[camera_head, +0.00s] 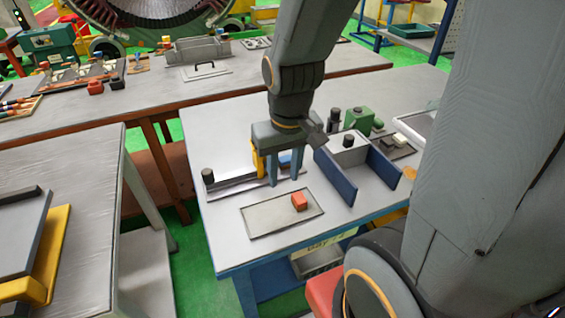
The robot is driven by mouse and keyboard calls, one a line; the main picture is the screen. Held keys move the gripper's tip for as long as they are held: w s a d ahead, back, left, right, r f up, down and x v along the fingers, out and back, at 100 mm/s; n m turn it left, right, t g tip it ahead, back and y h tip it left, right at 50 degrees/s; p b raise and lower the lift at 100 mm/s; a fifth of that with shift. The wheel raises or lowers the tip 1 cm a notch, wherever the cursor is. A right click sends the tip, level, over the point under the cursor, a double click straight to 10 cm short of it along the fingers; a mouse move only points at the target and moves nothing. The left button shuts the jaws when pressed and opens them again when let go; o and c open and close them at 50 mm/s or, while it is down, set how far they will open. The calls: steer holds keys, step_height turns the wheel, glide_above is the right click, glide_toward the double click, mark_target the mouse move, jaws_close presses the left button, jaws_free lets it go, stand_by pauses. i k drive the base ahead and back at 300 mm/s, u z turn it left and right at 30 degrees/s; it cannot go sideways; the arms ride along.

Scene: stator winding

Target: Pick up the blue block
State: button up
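A small blue block (285,160) shows in the head view between the two fingers of my gripper (284,182), near a flat metal rail on the table. The fingers partly hide its sides. My gripper points down with its fingers spread apart. It looks open, and the block appears to lie behind the fingers, though the exact depth is hard to tell. An orange-red block (299,201) sits on a flat grey plate (266,219) in front of and below my gripper.
A yellow upright part (258,163) stands just left of my gripper. The metal rail (228,187) carries a black knob (207,176). A blue-walled bracket (336,178) stands close on the right, with a green device (358,119) behind it. The front left table corner is clear.

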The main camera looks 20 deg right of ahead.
mark_target(284, 161)
steer(key=k, duration=0.5)
steer(key=u, duration=3.1)
steer(key=k, duration=1.05)
steer(key=z, duration=2)
steer(key=i, duration=0.5)
steer(key=u, duration=0.05)
